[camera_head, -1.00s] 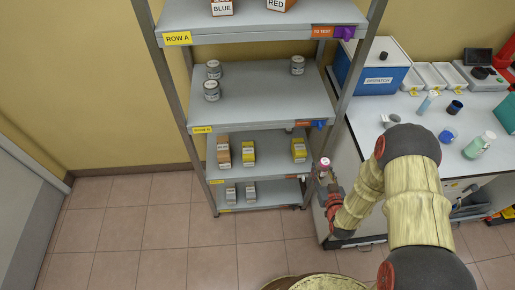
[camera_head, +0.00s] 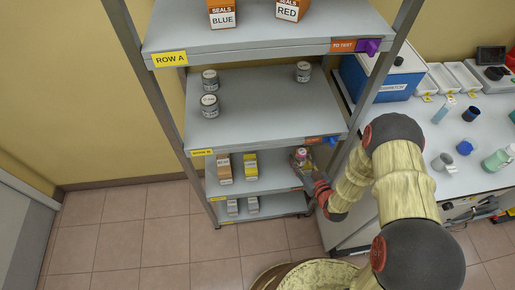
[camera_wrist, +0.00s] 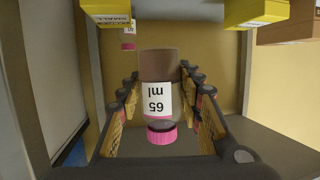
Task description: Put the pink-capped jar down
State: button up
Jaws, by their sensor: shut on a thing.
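The pink-capped jar (camera_wrist: 158,98) fills the middle of the wrist view, which looks upside down. It has a pink cap, a clear body with brownish contents and a white label reading 65 ml. My gripper (camera_head: 302,162) is shut on it, with fingers on both sides of the body. In the head view the jar's pink cap (camera_head: 301,153) shows at the right end of the third shelf (camera_head: 270,181). I cannot tell whether the jar touches the shelf. A second pink-capped jar (camera_wrist: 128,40) stands beyond it in the wrist view.
On the third shelf, a brown-and-white box (camera_head: 224,170) and a yellow-and-white box (camera_head: 250,166) stand to the left. Grey tins (camera_head: 209,106) stand on the shelf above. A shelf post (camera_head: 384,75) rises close to my arm. The bench (camera_head: 425,140) at right holds labware.

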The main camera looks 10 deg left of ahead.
jog(key=w+a+f+b, duration=0.3)
jog(key=w+a+f, duration=0.1)
jog(key=w, duration=0.1)
jog(key=w+a+f+b, duration=0.3)
jog(key=w+a+f, duration=0.1)
jog(key=a, duration=0.1)
jog(key=shift+w+f, duration=0.4)
jog(key=shift+w+a+f, duration=0.2)
jog(key=shift+a+f, duration=0.05)
jog(key=shift+f, duration=0.1)
jog(key=f+b, duration=0.2)
jog(key=f, duration=0.1)
jog(key=shift+w+a+f, duration=0.15)
jog(key=shift+w+f, duration=0.05)
jog(key=shift+f, duration=0.1)
jog(key=shift+r, duration=0.1)
jog(key=o, duration=1.1)
jog(key=shift+c, duration=0.2)
jog(key=shift+o, duration=0.6)
